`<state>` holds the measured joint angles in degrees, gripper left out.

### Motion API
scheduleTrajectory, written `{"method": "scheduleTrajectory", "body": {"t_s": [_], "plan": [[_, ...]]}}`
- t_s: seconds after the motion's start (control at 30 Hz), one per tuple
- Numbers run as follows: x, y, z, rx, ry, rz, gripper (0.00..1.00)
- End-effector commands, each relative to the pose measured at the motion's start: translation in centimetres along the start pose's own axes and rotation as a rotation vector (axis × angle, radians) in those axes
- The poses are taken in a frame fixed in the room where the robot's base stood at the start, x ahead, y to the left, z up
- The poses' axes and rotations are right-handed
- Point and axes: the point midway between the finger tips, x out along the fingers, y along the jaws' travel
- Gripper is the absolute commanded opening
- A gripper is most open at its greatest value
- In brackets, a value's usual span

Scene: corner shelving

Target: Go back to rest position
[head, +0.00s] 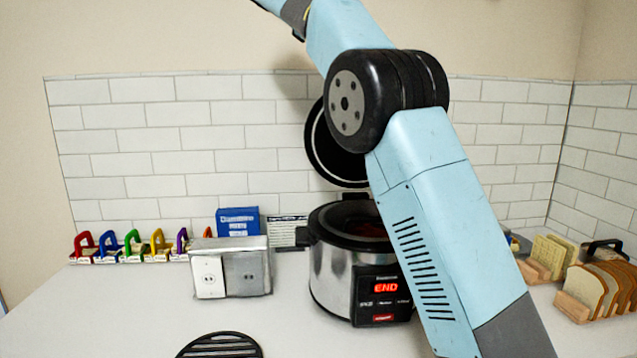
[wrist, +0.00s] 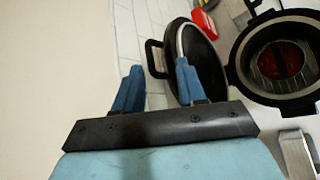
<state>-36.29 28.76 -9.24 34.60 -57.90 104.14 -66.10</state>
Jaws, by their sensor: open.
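My gripper (wrist: 158,85) shows in the wrist view with its two blue fingers apart and nothing between them. Behind the right finger in that view is the round black lid (wrist: 200,52) with a handle. The cooker (wrist: 236,88) is at the right of the wrist view, open, with something red inside its pot. In the head view the steel cooker (head: 335,280) stands on the counter, its display reading END and its lid (head: 325,150) raised behind it. My blue arm crosses in front of the cooker's right side. My gripper is out of the head view.
A metal outlet box (head: 231,268) stands left of the cooker, with a blue box (head: 238,221) behind it. Several coloured-handled items (head: 131,245) line the wall. A black trivet (head: 220,346) lies at the front. Bread slices in a rack (head: 598,290) stand at right. The left counter front is clear.

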Motion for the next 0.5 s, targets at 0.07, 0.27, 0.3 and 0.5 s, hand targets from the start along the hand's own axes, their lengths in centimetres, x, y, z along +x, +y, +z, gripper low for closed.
{"method": "scheduleTrajectory", "body": {"t_s": [0.07,0.27,0.3,0.5], "plan": [[1.9,-0.3,2.0,0.032,0.033,-0.019,0.40],[6.0,-2.7,5.4,0.125,0.130,-0.073,0.40],[6.7,-3.3,6.0,0.146,0.150,-0.086,0.40],[9.9,-7.7,9.0,0.265,0.244,-0.156,0.40]]}}
